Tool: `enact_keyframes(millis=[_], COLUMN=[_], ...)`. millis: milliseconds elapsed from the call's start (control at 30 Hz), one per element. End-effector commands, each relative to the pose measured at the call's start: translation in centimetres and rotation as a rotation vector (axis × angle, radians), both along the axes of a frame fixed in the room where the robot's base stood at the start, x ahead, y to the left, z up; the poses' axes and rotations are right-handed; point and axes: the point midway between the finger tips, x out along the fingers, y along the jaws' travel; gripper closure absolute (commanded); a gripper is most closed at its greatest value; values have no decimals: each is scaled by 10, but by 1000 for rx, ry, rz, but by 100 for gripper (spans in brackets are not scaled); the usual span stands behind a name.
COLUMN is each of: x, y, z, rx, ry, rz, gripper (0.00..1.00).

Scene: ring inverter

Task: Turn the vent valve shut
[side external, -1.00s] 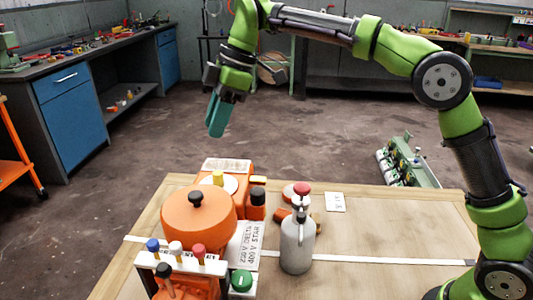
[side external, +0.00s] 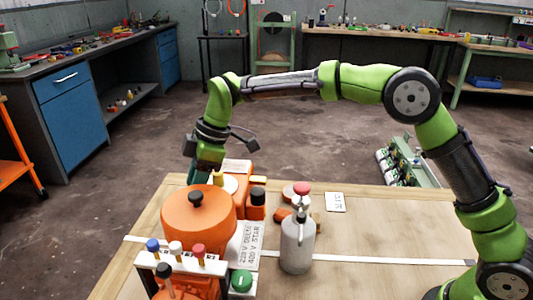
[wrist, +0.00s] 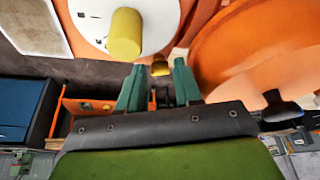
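A yellow cylindrical knob (side external: 218,178) stands on a white disc (side external: 230,184) on an orange housing behind the orange pot; the knob (wrist: 124,34) and disc (wrist: 155,18) are large in the wrist view. A small brass-yellow knob (wrist: 160,68) shows just beyond and between my fingertips. I cannot tell which knob is the vent valve. My gripper (wrist: 160,78) is open, its two teal fingers apart with nothing held. In the side view my gripper (side external: 195,178) is low behind the pot, left of the disc, its tips partly hidden.
The round orange pot (side external: 198,218) with a black knob is close to my gripper. A grey bottle (side external: 297,245), a red-topped part (side external: 302,188) and a rack with coloured knobs (side external: 185,258) stand on the wooden table (side external: 390,225). The table's right side is mostly clear.

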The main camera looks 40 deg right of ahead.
Motion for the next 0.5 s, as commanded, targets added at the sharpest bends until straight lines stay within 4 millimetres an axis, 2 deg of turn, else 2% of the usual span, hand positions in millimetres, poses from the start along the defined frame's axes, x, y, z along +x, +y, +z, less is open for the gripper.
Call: enact_keyframes(millis=[133,333,500], x=[0,0,0], y=[0,0,0], z=[0,0,0], rx=[0,0,-1], ry=[0,0,0], rz=[0,0,-11], gripper=[68,98,100])
